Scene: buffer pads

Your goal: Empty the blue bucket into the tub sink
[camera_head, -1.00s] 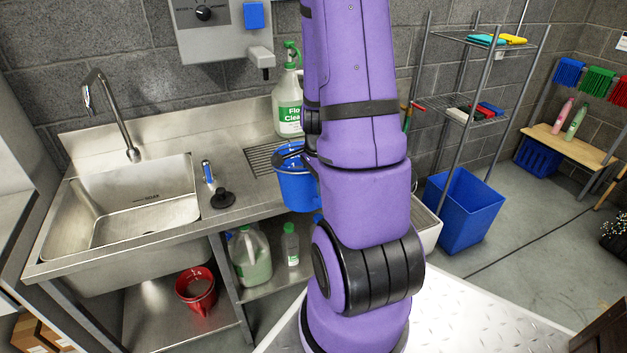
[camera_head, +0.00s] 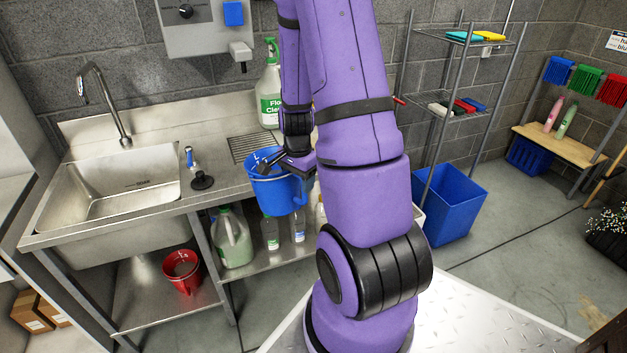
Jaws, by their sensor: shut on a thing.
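The blue bucket (camera_head: 272,193) is upright in front of the counter's front edge, right of the sink, partly hidden by my arm. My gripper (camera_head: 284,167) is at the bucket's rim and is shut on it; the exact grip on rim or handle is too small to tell. The inside shows only in part, and I cannot tell what it holds. The steel tub sink (camera_head: 110,190) is on the left of the counter, with a tall faucet (camera_head: 105,100) behind it. Its basin looks empty.
A blue-handled fixture (camera_head: 198,172) stands on the counter between sink and bucket. A large cleaner jug (camera_head: 268,90) stands behind the bucket. A red bucket (camera_head: 182,271) and bottles sit on the lower shelf. A larger blue bin (camera_head: 452,205) stands right of my arm.

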